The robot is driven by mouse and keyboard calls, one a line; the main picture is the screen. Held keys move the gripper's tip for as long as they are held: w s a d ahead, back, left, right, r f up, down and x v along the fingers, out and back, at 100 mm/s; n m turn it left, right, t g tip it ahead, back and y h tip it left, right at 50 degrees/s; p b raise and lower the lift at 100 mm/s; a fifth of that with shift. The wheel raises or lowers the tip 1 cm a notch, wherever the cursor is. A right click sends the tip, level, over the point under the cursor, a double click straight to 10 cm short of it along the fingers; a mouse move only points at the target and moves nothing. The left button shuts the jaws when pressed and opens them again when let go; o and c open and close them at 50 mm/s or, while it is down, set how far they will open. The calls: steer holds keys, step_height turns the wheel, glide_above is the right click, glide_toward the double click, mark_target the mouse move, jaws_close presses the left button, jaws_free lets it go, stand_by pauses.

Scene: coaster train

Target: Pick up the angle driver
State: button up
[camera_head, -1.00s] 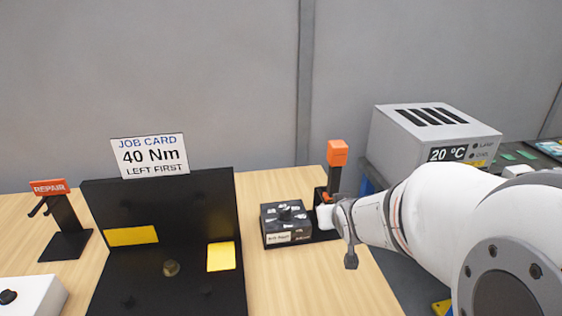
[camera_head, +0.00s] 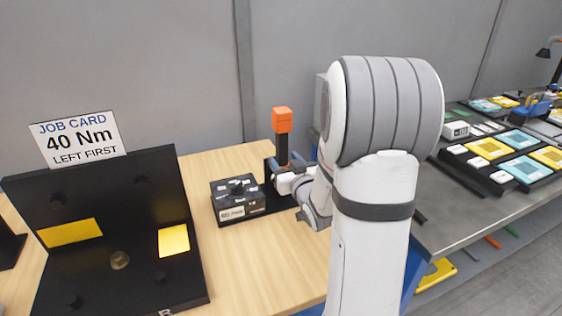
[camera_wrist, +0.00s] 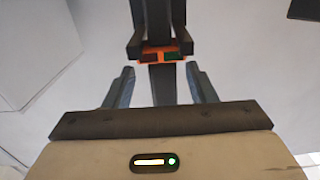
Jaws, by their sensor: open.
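The angle driver (camera_head: 282,148) stands upright in a dark stand, with an orange block on top and a black shaft below. Its lower part is hidden behind my gripper (camera_head: 283,180) in the head view. In the wrist view a dark upright shaft with an orange part (camera_wrist: 163,57) shows straight ahead, beside dark fork-like prongs. My gripper (camera_wrist: 160,84) is open there, one finger on each side of the dark shaft. I cannot tell whether the fingers touch it.
A black fixture (camera_head: 120,235) with yellow pads and a 40 Nm job card (camera_head: 78,139) stands further left. A grey bench (camera_head: 450,215) with colored trays is at right. Wooden table (camera_head: 240,270) is clear in front.

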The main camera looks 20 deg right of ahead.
mark_target(280, 153)
steer(key=w, duration=0.4)
steer(key=shift+a+p, duration=0.15)
steer(key=shift+p, duration=0.2)
steer(key=shift+c, duration=0.5)
jaws_close()
stand_by(0.4)
steer(key=shift+r, duration=0.1)
